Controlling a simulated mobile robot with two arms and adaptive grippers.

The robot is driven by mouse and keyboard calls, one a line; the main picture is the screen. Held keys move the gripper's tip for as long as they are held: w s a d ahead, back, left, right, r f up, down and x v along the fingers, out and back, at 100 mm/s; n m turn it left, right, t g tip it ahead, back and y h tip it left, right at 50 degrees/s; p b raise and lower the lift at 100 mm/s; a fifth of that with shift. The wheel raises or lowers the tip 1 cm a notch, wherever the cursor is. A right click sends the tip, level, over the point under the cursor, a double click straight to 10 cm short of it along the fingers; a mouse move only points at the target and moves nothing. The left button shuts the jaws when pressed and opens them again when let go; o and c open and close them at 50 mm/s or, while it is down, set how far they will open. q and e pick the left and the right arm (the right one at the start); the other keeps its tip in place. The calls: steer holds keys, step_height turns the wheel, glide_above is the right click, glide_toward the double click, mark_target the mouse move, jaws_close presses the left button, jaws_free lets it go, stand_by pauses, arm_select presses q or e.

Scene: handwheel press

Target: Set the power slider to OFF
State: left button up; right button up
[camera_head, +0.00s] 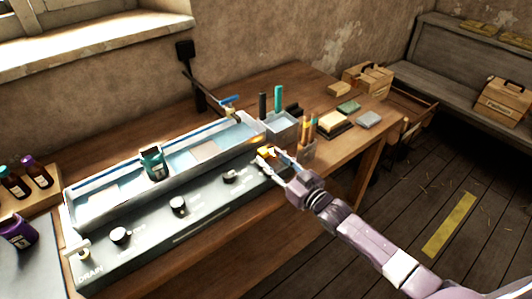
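The long trough unit (160,222) stands on the wooden bench, with a dark control panel along its front. My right gripper (268,157) reaches in from the lower right and is at the panel's right end. A small orange-yellow part (267,152) shows at its fingertips. I cannot tell whether this is the power slider or whether the fingers touch it. The fingers cover that end of the panel, and the slider's position cannot be made out. My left gripper is not in view.
Knobs (178,204) line the panel, with a lever (80,248) at its left end. A teal jar (153,162) stands at the trough. A grey holder (281,125) and a cup of tools (307,146) are close behind my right gripper. Bottles (37,171) stand at left.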

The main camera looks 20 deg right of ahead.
mark_target(263, 153)
steer(key=shift+w+a, duration=0.2)
steer(key=shift+w, duration=0.45)
steer(key=shift+w+a, duration=0.1)
steer(key=shift+w, duration=0.25)
steer(key=shift+w+a, duration=0.15)
steer(key=shift+w, duration=0.15)
steer(key=c, duration=0.5)
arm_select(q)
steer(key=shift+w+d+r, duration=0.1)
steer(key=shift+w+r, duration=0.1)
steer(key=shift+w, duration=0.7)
arm_select(e)
jaws_close()
